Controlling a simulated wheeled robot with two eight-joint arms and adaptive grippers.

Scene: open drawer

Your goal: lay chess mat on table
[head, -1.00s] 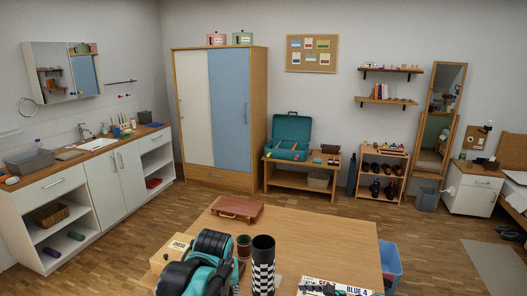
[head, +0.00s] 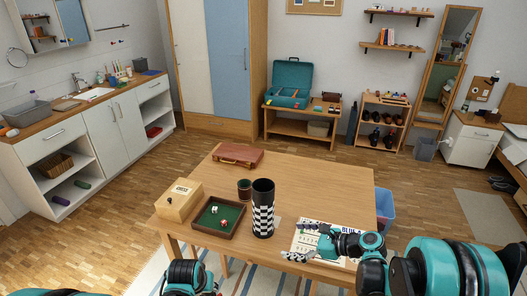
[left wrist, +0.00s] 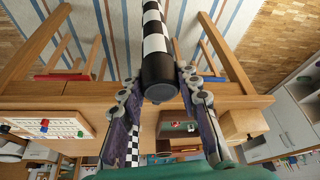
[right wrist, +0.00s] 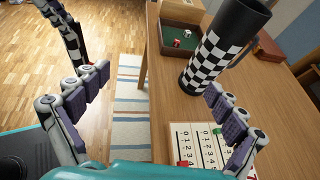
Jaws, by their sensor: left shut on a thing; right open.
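A rolled chess mat (left wrist: 153,28), checkered with a dark end, is between the fingers of my left gripper (left wrist: 158,80) in the left wrist view. That gripper is shut on it in front of the table (head: 315,190), with striped rug beyond. The roll also shows at upper left of the right wrist view (right wrist: 70,25). In the head view my left wrist is at the bottom edge and the roll is hidden. My right gripper (head: 294,242) is open and empty over the table's front right part, by the score board. A black tube with a checkered band (head: 263,215) stands upright on the table.
The table's back right is clear.

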